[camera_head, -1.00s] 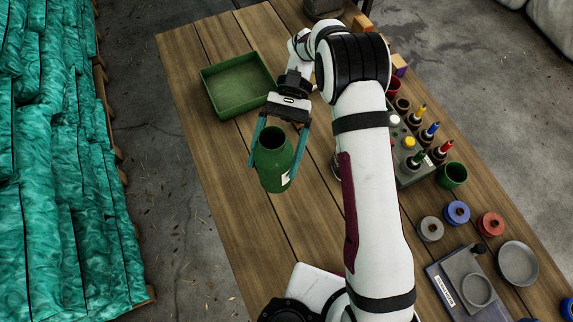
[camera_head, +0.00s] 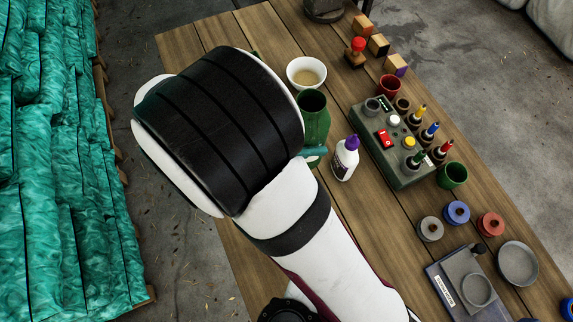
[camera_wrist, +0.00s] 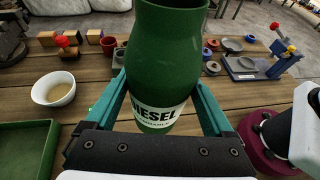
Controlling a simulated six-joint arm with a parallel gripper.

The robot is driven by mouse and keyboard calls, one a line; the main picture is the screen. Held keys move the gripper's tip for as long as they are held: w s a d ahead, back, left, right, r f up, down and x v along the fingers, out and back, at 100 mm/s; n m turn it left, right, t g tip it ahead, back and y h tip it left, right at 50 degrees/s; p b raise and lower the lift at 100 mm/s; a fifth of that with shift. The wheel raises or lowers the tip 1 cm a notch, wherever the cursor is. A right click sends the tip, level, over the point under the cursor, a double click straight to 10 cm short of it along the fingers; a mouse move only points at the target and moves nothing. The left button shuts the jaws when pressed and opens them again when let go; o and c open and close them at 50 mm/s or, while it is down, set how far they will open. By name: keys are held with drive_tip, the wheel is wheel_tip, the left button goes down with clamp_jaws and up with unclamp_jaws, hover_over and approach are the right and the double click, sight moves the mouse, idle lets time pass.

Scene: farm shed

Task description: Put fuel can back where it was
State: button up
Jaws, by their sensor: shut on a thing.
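The fuel can is a dark green can (camera_head: 315,117) with an open top. In the head view it is beside a white bowl and a white bottle, partly hidden by my arm. In the wrist view the can (camera_wrist: 166,55) fills the middle, with a white label reading DIESEL. My gripper (camera_wrist: 158,95) has its teal fingers on both sides of the can, shut on it. In the head view only one teal finger (camera_head: 315,154) shows at the can's lower part. I cannot tell whether the can's base touches the table.
The white bowl (camera_head: 306,73) is behind the can and the purple-capped bottle (camera_head: 345,158) to its right. A grey control box (camera_head: 392,145) and a red cup (camera_head: 388,87) stand further right. A green tray (camera_wrist: 50,150) is at lower left in the wrist view.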

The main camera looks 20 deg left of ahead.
drive_tip(key=a+r+n+t+y, duration=0.3)
drive_tip(key=a+n+t+y, duration=0.1)
drive_tip(key=n, duration=0.1)
wheel_tip(320, 180, down, 15)
drive_tip(key=shift+w, duration=0.45)
drive_tip(key=shift+f, duration=0.1)
drive_tip(key=o, duration=1.5)
drive_tip(key=v, duration=1.2)
drive_tip(key=shift+a, duration=0.15)
